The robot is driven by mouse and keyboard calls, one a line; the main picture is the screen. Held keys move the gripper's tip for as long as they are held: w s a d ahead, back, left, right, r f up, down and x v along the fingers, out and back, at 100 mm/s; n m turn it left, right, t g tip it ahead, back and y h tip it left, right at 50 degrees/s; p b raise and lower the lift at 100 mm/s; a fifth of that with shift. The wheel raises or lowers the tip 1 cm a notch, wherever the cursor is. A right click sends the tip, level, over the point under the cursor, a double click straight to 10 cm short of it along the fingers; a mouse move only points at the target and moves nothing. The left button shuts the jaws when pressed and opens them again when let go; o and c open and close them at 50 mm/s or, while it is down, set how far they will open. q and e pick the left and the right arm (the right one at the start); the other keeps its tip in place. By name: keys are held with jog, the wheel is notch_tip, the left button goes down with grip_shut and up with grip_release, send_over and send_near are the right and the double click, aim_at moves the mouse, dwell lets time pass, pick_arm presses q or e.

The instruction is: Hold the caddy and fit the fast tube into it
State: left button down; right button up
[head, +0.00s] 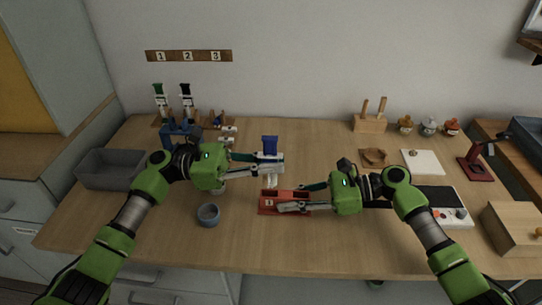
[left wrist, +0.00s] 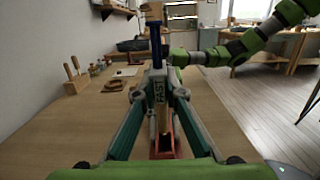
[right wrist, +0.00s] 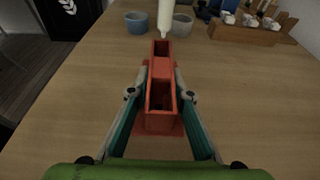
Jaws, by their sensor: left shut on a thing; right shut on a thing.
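The fast tube shows in the head view with its blue top (head: 270,145) up and its pale tip down. The word FAST reads on its body (left wrist: 159,88) in the left wrist view. My left gripper (head: 271,164) is shut on it and holds it roughly upright above the red caddy (head: 268,210). My right gripper (head: 292,197) is shut on the caddy, which rests on the table. In the right wrist view the caddy (right wrist: 160,122) shows open compartments, and the tube's white tip (right wrist: 165,20) hangs near its far end. The exact gap is hard to tell.
A blue-grey cup (head: 208,215) stands left of the caddy. A grey bin (head: 108,168) is at the far left. A white device (head: 450,212) and a wooden box (head: 515,228) are on the right.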

aim_at(269, 184)
pick_arm(q)
jog(key=shift+f, duration=0.7)
jog(key=shift+f, duration=2.25)
dwell(2.4)
jog(key=c, duration=2)
grip_release()
jog(key=shift+a, duration=0.1)
jog(key=shift+f, duration=0.2)
jog(key=shift+a, duration=0.1)
jog(key=shift+a+f, duration=0.15)
jog(key=shift+a, duration=1.05)
jog(key=shift+a+f, duration=0.1)
jog(key=shift+a, duration=1.1)
